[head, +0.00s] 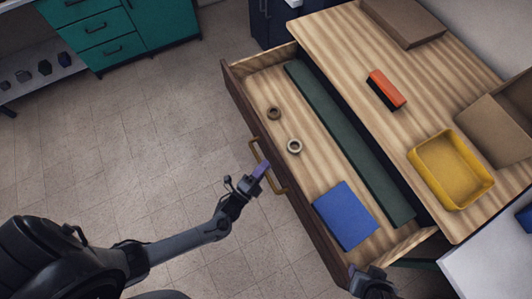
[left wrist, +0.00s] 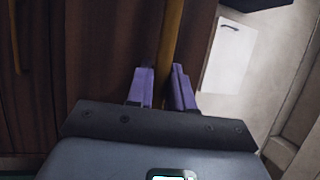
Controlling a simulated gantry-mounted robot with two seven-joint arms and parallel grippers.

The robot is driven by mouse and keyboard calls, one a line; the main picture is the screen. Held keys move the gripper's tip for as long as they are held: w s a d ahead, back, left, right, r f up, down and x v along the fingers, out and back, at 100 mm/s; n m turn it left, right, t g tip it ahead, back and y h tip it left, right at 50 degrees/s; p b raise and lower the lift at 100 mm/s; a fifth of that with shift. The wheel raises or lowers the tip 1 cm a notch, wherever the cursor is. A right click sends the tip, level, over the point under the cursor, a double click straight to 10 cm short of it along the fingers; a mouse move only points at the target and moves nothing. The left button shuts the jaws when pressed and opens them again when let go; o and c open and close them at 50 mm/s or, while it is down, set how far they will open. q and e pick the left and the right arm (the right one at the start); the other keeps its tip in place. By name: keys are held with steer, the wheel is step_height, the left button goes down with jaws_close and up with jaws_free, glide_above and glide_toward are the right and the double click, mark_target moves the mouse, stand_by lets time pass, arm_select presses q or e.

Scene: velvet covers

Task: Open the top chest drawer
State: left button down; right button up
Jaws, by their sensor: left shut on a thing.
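The top chest drawer (head: 316,193) is pulled well out from under the wooden chest top (head: 360,80), and its inside shows. Its brass bar handle (head: 255,152) is on the dark wood front. My left gripper (head: 260,171) is at the handle, its purple fingers shut on the bar. In the left wrist view the handle bar (left wrist: 172,45) runs between the two purple fingers (left wrist: 162,88). My right gripper (head: 372,280) is at the bottom edge of the head view, near the drawer's near corner. Its fingers cannot be made out.
Inside the drawer are a blue book-like item (head: 345,216), a long dark green piece (head: 350,145) and two small rings (head: 294,146). On top are a yellow tray (head: 450,170), an orange-black brush (head: 386,90) and cardboard boxes (head: 405,20). Floor left of the drawer is clear.

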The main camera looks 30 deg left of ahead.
arm_select(q)
steer(key=shift+s+a, duration=0.2)
steer(key=shift+s, duration=0.1)
steer(key=c, duration=1.1)
jaws_free()
steer(key=v, duration=1.1)
